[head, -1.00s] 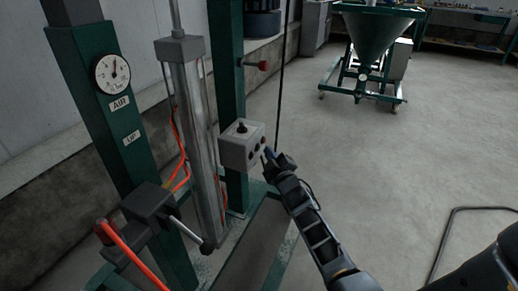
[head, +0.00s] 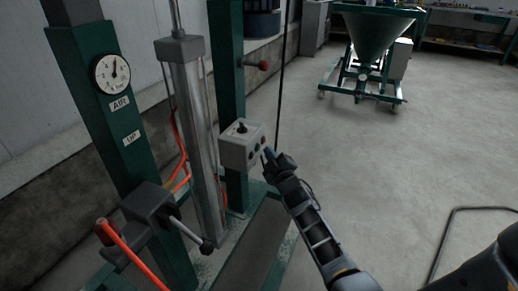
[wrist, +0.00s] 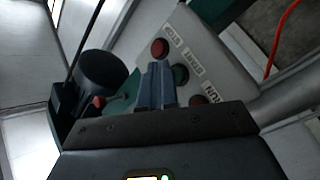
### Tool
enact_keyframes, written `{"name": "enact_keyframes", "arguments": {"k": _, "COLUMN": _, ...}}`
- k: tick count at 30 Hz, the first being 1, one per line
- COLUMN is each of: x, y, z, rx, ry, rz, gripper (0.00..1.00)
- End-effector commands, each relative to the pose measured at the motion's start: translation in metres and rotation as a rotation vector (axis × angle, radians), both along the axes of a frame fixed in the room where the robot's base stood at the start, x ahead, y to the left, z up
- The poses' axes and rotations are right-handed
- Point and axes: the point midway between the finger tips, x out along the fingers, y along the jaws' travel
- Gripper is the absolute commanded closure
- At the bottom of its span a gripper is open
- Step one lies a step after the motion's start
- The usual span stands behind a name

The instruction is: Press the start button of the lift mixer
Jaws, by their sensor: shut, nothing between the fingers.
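The lift mixer's grey control box (head: 238,147) is mounted on a green post (head: 228,100). In the wrist view the box face (wrist: 205,50) carries a red button (wrist: 159,48) by the STOP label, a green button (wrist: 180,75) by the START label, and a dark red round piece (wrist: 199,100) by RUN. My gripper (head: 268,154) is shut and empty, at the right side of the box. In the wrist view its blue-grey fingertips (wrist: 156,68) lie just left of the green button, partly overlapping its edge. I cannot tell whether they touch the box.
The mixer's metal cylinder (head: 193,140), pressure gauge (head: 112,73) and lever valve (head: 148,203) stand left of the box. A red knob (head: 263,65) sticks out above it. A wheeled hopper (head: 376,40) stands behind; the floor on the right is mostly clear.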

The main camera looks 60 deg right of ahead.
Motion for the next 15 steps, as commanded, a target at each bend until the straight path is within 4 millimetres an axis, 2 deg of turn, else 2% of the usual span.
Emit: {"name": "enact_keyframes", "arguments": {"k": 15, "x": 0.0088, "y": 0.0006, "z": 0.0002, "rx": 0.000, "ry": -0.002, "rz": 0.000, "gripper": 1.00}}
